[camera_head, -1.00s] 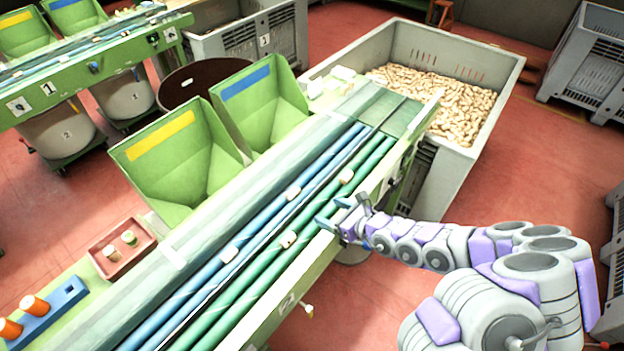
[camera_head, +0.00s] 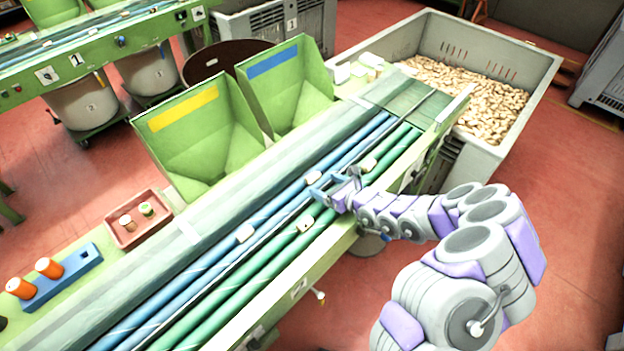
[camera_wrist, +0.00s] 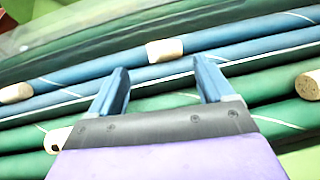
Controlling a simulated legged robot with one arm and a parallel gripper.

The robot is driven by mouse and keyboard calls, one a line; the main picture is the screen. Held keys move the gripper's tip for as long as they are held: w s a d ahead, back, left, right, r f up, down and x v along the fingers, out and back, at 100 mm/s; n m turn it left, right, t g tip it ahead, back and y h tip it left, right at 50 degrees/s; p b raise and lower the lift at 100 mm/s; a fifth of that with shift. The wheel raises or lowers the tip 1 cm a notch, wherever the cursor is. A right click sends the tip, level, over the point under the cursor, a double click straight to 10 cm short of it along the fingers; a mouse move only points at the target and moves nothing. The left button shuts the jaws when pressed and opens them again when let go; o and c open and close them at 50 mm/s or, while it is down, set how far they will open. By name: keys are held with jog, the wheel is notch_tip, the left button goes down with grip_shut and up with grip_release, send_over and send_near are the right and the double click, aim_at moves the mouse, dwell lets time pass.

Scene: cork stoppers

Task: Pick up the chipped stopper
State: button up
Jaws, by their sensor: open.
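Several pale cork stoppers lie on the rollers. In the head view, two are on the blue rollers, an upper one (camera_head: 314,178) and a lower one (camera_head: 245,233). Two are on the green rollers, a middle one (camera_head: 306,225) and a far one (camera_head: 368,164). My gripper (camera_head: 321,188) is open and empty over the rollers. In the wrist view, a stopper (camera_wrist: 164,50) lies beyond and between the open fingers (camera_wrist: 163,78). Others lie at the left (camera_wrist: 15,92), lower left (camera_wrist: 57,140), partly hidden by my gripper, and right (camera_wrist: 308,85).
Green hoppers with yellow (camera_head: 183,107) and blue (camera_head: 273,62) labels stand behind the rollers. A red tray (camera_head: 122,240) holds two stoppers. A blue holder (camera_head: 82,277) carries orange cylinders. A grey bin (camera_head: 490,157) of corks stands at the far end.

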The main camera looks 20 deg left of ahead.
aim_at(315, 177)
jog(key=shift+w+a+f+b, duration=0.4)
jog(key=shift+w+a, duration=0.2)
jog(key=shift+a, duration=0.05)
jog(key=b+x, duration=0.1)
jog(key=x, duration=0.2)
jog(key=shift+w+a+r, duration=0.1)
jog(key=shift+w, duration=0.1)
jog(key=shift+w+a, duration=0.2)
jog(key=shift+a, duration=0.2)
jog(key=shift+d, duration=0.1)
jog(key=shift+c, duration=0.6)
jog(key=c, duration=1)
